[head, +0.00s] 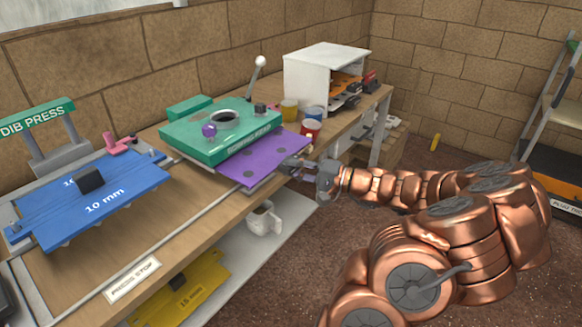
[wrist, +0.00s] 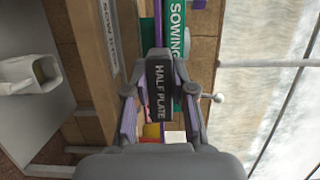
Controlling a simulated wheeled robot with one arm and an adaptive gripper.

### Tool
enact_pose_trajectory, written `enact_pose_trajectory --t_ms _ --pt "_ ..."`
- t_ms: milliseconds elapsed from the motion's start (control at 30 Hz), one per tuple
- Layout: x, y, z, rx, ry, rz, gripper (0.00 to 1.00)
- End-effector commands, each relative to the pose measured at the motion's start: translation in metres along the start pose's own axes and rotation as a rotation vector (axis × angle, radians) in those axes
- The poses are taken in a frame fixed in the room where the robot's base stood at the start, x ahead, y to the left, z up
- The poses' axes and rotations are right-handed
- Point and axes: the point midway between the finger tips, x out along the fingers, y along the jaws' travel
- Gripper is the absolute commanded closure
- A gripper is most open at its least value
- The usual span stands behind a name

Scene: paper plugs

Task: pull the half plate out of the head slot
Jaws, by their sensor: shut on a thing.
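The purple half plate (head: 262,157) sticks out from under the front right of the green sowing head (head: 222,128), and its rear part is hidden beneath the head. Several dark round spots show on it. My gripper (head: 304,165) is at the plate's right end, over the bench's front edge. In the wrist view, the dark tab (wrist: 160,88) marked HALF PLATE sits between the two fingers of my gripper (wrist: 160,100), which is shut on it. Beyond the tab, the plate (wrist: 158,28) shows edge-on as a thin purple strip next to the green head (wrist: 176,30).
A blue 10 mm plate (head: 90,195) lies at the left on the wooden bench. Small pots (head: 310,127) and a white open box (head: 318,82) stand behind my gripper. A white mug (head: 264,220) and a yellow plate (head: 185,290) are on the lower shelf. Floor right of the bench is open.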

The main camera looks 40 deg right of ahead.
Motion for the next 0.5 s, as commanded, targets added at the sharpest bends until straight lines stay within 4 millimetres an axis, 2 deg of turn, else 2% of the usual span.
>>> enact_pose_trajectory --t_ms 500 --pt "-0.013 0.0 0.003 0.0 0.002 0.0 1.0"
